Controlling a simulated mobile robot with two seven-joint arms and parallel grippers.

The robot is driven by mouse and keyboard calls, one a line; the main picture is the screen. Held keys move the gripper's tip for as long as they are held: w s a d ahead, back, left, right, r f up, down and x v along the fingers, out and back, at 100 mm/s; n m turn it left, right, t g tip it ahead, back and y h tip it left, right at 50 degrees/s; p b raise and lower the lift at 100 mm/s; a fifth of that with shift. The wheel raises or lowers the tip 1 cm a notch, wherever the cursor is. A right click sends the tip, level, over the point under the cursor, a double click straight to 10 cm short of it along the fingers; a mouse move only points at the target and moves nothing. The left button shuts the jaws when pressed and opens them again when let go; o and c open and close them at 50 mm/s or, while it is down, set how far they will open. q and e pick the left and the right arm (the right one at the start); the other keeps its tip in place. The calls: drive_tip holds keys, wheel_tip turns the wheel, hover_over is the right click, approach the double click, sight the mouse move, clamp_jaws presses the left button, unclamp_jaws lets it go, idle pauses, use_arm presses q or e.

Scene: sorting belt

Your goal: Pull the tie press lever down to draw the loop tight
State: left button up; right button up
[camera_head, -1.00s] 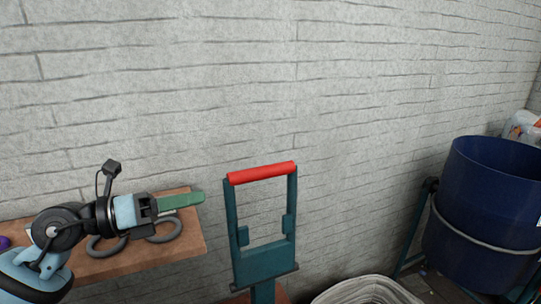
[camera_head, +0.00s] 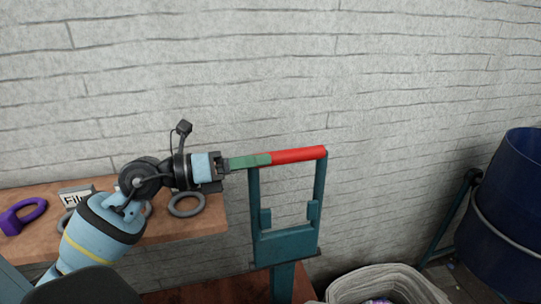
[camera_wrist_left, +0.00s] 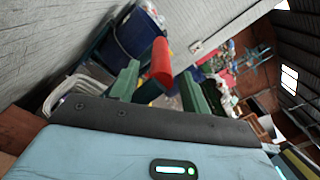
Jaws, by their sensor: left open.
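The tie press (camera_head: 286,246) is a dark teal upright frame with a red lever bar (camera_head: 303,155) across its top; the bar is up. My left gripper (camera_head: 268,160) comes in from the left, its green fingertips overlapping the left end of the bar in the head view. In the left wrist view the gripper (camera_wrist_left: 160,88) is open, and the red bar (camera_wrist_left: 161,62) shows between its two green fingers. I cannot tell whether they touch it. No loop shows clearly in the press. My right gripper is not in view.
A wooden shelf (camera_head: 180,226) at left holds grey rings (camera_head: 186,205), a purple ring-shaped item (camera_head: 22,216) and a small sign (camera_head: 76,195). A pale basket (camera_head: 385,282) stands low right of the press, a blue drum (camera_head: 505,215) further right. A brick wall is behind.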

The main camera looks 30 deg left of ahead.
use_arm(q)
drive_tip(key=shift+p+x, duration=0.35)
drive_tip(key=shift+x, duration=1.55)
clamp_jaws()
